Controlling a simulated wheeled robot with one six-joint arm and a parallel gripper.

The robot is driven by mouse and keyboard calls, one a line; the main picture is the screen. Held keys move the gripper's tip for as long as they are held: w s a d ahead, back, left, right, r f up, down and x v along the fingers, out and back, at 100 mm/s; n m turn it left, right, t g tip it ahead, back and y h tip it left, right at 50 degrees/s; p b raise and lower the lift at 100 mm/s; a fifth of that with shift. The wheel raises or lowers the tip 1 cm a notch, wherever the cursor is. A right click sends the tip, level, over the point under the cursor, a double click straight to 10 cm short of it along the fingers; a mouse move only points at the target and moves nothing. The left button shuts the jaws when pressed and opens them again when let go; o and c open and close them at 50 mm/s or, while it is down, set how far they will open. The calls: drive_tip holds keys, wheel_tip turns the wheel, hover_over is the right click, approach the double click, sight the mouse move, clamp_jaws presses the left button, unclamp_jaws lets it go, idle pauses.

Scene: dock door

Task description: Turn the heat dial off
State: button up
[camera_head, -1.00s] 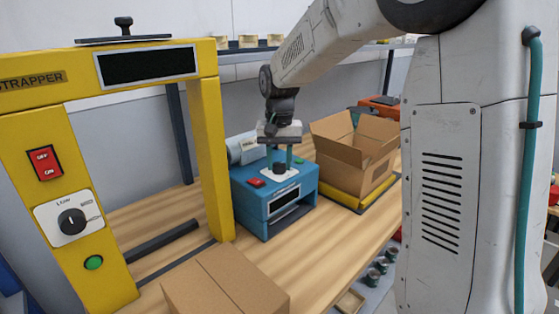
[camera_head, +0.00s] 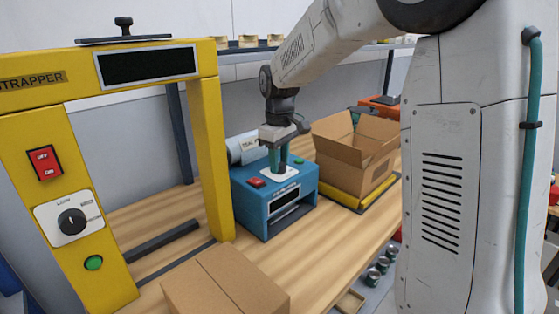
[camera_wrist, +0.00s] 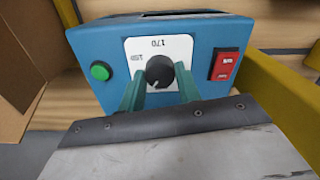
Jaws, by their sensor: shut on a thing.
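A blue box-shaped machine (camera_head: 262,208) stands on the wooden bench. Its top carries a black dial (camera_wrist: 159,70) on a white plate (camera_wrist: 178,48), with "170" printed at the plate's upper edge in the wrist view and smaller marking at the left. A pale line on the dial points to the lower left there. My gripper (camera_wrist: 160,76) is shut on the dial, one teal finger on each side. In the head view my gripper (camera_head: 279,166) comes down on the machine from above and mostly hides the dial.
A red switch (camera_wrist: 226,64) and a green button (camera_wrist: 100,71) flank the plate. The yellow strapper frame (camera_head: 212,150) stands left, with its own black dial (camera_head: 71,221). An open carton (camera_head: 345,165) stands right; a closed carton (camera_head: 225,285) is in front.

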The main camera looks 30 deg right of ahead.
drive_tip(key=n, duration=0.7)
idle(0.6)
drive_tip(key=o, duration=1)
drive_tip(key=shift+r, duration=0.1)
wheel_tip(320, 180, up, 8)
drive_tip(key=shift+f, duration=0.15)
